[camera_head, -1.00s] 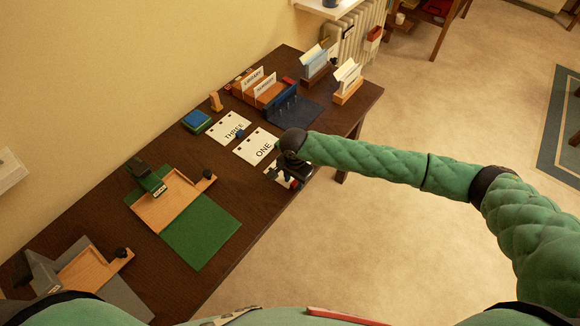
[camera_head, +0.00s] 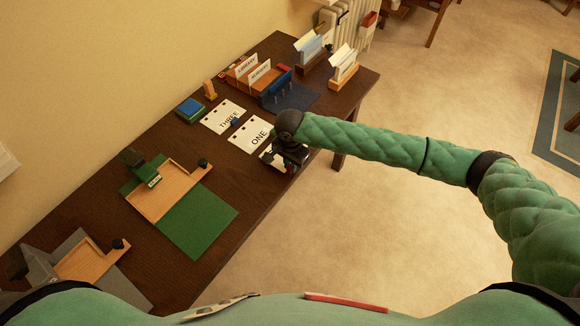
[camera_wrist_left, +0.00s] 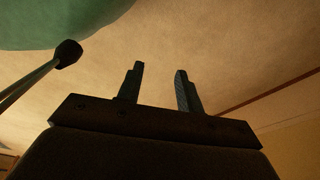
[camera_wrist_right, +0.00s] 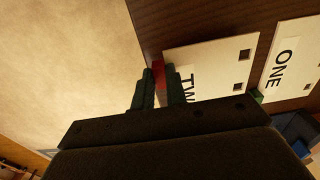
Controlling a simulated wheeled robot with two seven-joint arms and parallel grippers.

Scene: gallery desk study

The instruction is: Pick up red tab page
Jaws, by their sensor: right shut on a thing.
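The red tab (camera_wrist_right: 158,76) is on the edge of a white page (camera_wrist_right: 205,65) whose visible letters read "TW", in the right wrist view. My right gripper (camera_wrist_right: 161,88) is shut on the red tab, one finger on each side. The page lies at the table's front edge, and part of its word is hidden behind my fingers. In the head view my right gripper (camera_head: 285,163) covers much of this page (camera_head: 268,157). My left gripper (camera_wrist_left: 160,70) is open and empty, above the floor, in the left wrist view.
Pages marked ONE (camera_head: 250,134) and THREE (camera_head: 222,117) lie beside it. A blue rack (camera_head: 277,88) and card holders stand behind. A green mat (camera_head: 205,222) with a wooden tray (camera_head: 165,198) lies to the left. Free floor is to the right.

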